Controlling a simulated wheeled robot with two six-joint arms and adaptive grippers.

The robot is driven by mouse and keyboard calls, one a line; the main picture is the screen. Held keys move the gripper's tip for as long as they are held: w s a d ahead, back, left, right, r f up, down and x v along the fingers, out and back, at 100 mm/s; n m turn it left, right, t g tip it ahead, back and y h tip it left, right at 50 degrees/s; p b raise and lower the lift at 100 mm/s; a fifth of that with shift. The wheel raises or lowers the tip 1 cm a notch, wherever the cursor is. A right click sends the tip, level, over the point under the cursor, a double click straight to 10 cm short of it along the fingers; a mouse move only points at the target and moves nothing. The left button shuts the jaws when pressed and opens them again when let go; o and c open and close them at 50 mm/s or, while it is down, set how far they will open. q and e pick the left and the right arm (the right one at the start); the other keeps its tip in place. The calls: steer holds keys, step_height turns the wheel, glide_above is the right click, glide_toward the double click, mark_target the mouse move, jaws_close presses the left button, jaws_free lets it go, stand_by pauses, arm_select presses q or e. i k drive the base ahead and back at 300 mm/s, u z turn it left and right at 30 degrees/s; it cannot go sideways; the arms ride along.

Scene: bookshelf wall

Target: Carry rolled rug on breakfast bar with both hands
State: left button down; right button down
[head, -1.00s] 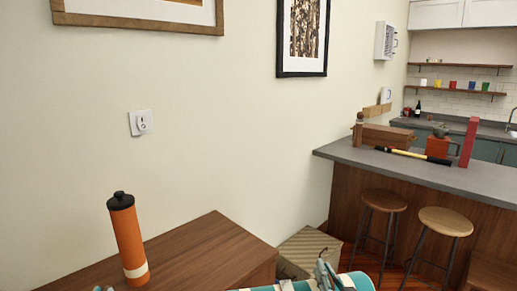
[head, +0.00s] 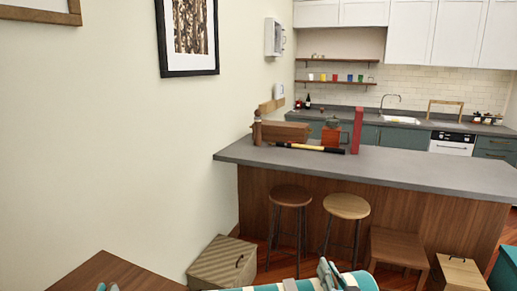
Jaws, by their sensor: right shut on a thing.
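The rolled rug (head: 360,281), teal with white bands, lies across the bottom edge of the head view, and only its upper part shows. My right gripper (head: 326,273) is at the rug's right part and is shut on it. The tips of my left gripper (head: 108,287) just show at the bottom left, apart from the visible part of the rug; its jaws are mostly cut off. The breakfast bar (head: 400,174) has a grey top and wooden front, and stands ahead, beyond the rug.
The bar top holds a wooden box (head: 282,132), a yellow-handled tool (head: 310,147) and a red upright block (head: 357,130) at its left; its right part is clear. Two stools (head: 291,195) (head: 347,206), a low wooden table (head: 398,245) and a ridged box (head: 222,262) stand before it.

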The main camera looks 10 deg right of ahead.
mark_target(299, 156)
steer(key=z, duration=0.65)
steer(key=i, duration=2.2)
steer(key=u, duration=0.1)
